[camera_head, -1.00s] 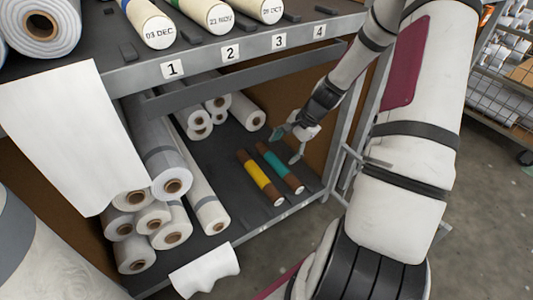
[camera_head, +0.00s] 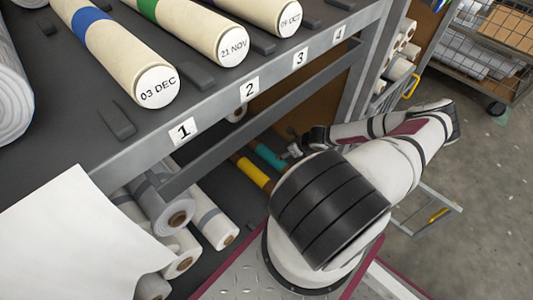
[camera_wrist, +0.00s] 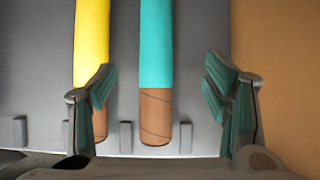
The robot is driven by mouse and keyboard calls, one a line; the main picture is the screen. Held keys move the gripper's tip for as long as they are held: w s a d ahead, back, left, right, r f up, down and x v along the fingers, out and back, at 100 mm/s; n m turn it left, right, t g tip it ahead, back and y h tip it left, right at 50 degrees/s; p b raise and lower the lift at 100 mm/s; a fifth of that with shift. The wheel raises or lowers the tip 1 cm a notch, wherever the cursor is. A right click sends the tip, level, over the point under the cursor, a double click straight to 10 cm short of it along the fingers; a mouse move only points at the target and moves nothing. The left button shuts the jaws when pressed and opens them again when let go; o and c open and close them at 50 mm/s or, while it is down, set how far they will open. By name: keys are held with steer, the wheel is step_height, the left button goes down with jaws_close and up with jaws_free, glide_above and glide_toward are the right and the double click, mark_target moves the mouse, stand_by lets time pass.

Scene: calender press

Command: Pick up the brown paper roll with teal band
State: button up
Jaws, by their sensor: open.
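The brown paper roll with teal band (camera_wrist: 156,50) lies on the dark lower shelf, and its brown end points toward my gripper in the wrist view. In the head view its teal part (camera_head: 268,156) shows, with the near part hidden behind my arm. My gripper (camera_wrist: 160,95) is open in the wrist view. One finger is to the left and one to the right of the teal-banded roll, with no contact visible. The left finger overlaps the brown roll with yellow band (camera_wrist: 91,35), which lies parallel on the left. In the head view my gripper (camera_head: 292,151) is small and partly hidden.
White rolls (camera_head: 214,222) lie on the lower shelf at left. The upper shelf (camera_head: 75,110) with dated cream rolls overhangs the area. Small dark stops (camera_wrist: 126,137) stand along the shelf. A brown panel (camera_wrist: 275,70) is at the right. A wire cart (camera_head: 490,55) stands behind.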

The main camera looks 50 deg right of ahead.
mark_target(274, 157)
steer(key=b+x, duration=0.3)
steer(key=x, duration=0.5)
steer(key=shift+w+f, duration=0.1)
steer(key=shift+f, duration=0.2)
steer(key=shift+a+b+x, duration=0.15)
steer(key=shift+b+x, duration=0.75)
steer(key=shift+x, duration=0.45)
steer(key=shift+a+b+x, duration=0.15)
steer(key=shift+b+x, duration=0.7)
steer(key=shift+x, duration=0.45)
steer(key=c, duration=1.6)
